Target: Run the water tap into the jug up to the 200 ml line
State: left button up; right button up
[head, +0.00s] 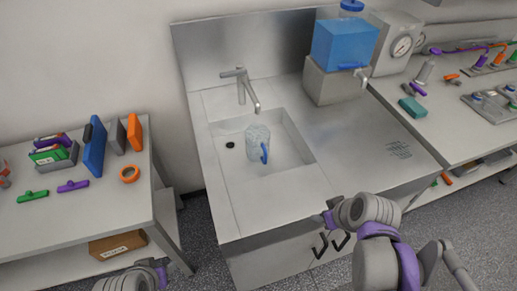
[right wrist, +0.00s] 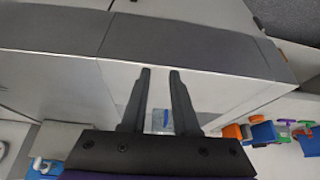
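A clear jug (head: 257,138) with a blue handle stands in the sink basin (head: 292,133), below and near the end of the tap spout. The steel tap (head: 242,88) rises behind the basin, and no water stream shows. The level in the jug and its lines are too small to read. My right gripper (head: 328,217) is in front of the counter's front edge, away from jug and tap. In the right wrist view its fingers (right wrist: 159,75) are apart and empty. A pale bluish object shows beyond them there, perhaps the jug. My left gripper (head: 160,268) is at the bottom, mostly cut off.
A blue tank (head: 345,44) with its own small tap stands on a grey block right of the sink. The counter (head: 350,135) in front of it is clear. A side table (head: 105,205) at left holds several coloured items.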

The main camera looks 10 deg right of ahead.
jog(key=w+d+n+b, duration=0.1)
jog(key=w+d, duration=0.1)
jog(key=d, duration=0.5)
jog(key=w+d+n+y+b, duration=0.1)
jog(key=w+d+n, duration=0.1)
jog(key=d, duration=0.5)
jog(key=w+d+n+y+b, duration=0.1)
jog(key=w+d, duration=0.2)
jog(key=d, duration=0.4)
jog(key=shift+w+n+g, duration=0.15)
jog(key=shift+n+g, duration=0.25)
jog(key=shift+o, duration=0.2)
jog(key=o, duration=0.4)
